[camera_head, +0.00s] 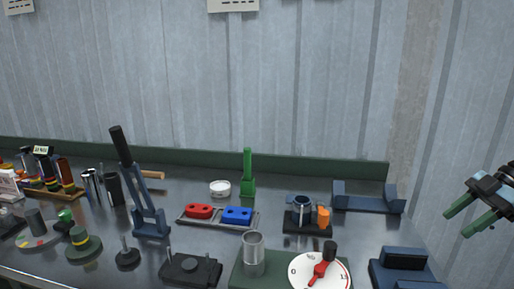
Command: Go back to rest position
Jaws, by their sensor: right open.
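My right gripper (468,219) is at the right edge of the head view. Its two green-tipped fingers are apart, with nothing between them. It is in the air to the right of the bench, in front of the corrugated wall, and touches nothing that I can see. Part of it is cut off by the picture's edge. My left gripper does not show in this view.
A dark metal workbench (190,242) with a raised green back edge spans the view. It holds a dial (305,272), a green upright tool (248,178), red and blue blocks in a tray, a tall lever clamp (140,185), and a blue cradle (368,203) at the back right.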

